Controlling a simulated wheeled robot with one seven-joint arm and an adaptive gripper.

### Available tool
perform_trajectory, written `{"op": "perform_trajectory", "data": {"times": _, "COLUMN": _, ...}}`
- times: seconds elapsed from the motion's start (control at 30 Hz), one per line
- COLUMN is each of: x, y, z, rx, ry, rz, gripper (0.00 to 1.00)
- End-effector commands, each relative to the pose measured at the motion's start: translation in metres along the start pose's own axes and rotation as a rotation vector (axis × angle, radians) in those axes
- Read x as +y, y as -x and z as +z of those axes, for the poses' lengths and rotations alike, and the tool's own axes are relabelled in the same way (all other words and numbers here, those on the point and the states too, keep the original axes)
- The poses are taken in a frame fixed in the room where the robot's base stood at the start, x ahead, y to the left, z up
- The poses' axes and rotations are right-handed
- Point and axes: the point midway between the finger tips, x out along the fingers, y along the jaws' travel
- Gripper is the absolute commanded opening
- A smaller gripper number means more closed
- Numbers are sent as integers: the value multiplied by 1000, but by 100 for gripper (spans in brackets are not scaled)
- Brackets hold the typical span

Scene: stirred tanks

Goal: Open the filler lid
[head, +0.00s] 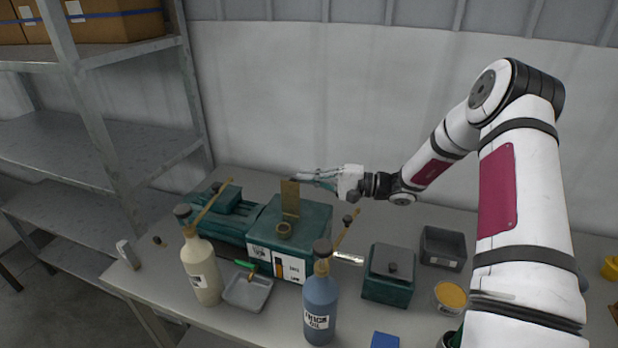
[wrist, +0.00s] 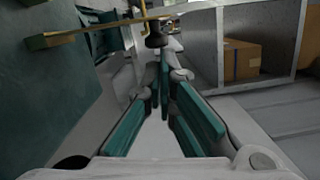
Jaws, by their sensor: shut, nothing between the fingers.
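The filler lid (head: 290,197) is a flat brass-coloured plate standing upright on the green tank box (head: 300,222). Just in front of it is the round brass filler neck (head: 284,229), with its opening uncovered. My gripper (head: 299,180) reaches in from the right, level with the lid's upper part. Its fingertips are at or close beside the lid's right edge; I cannot tell if they touch. In the wrist view my gripper (wrist: 164,58) is shut with nothing between the fingers. A brass-coloured bar (wrist: 90,33) crosses the upper left there; I cannot tell which part it is.
A cream bottle (head: 202,272) and a blue bottle (head: 320,305) stand at the table's front. A grey tray (head: 247,292) lies between them. A green lidded box (head: 389,275), a dark open bin (head: 443,248) and a yellow-topped tub (head: 450,297) stand right. Metal shelving (head: 90,130) is left.

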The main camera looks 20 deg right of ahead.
Motion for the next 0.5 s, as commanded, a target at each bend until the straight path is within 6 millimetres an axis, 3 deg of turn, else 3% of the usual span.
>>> {"op": "perform_trajectory", "data": {"times": 0.27, "x": 1, "y": -1, "z": -4, "rx": -1, "ry": 1, "rz": 0, "gripper": 0}}
{"op": "perform_trajectory", "data": {"times": 0.5, "x": 2, "y": -4, "z": -32, "rx": -7, "ry": 2, "rz": 1, "gripper": 0}}
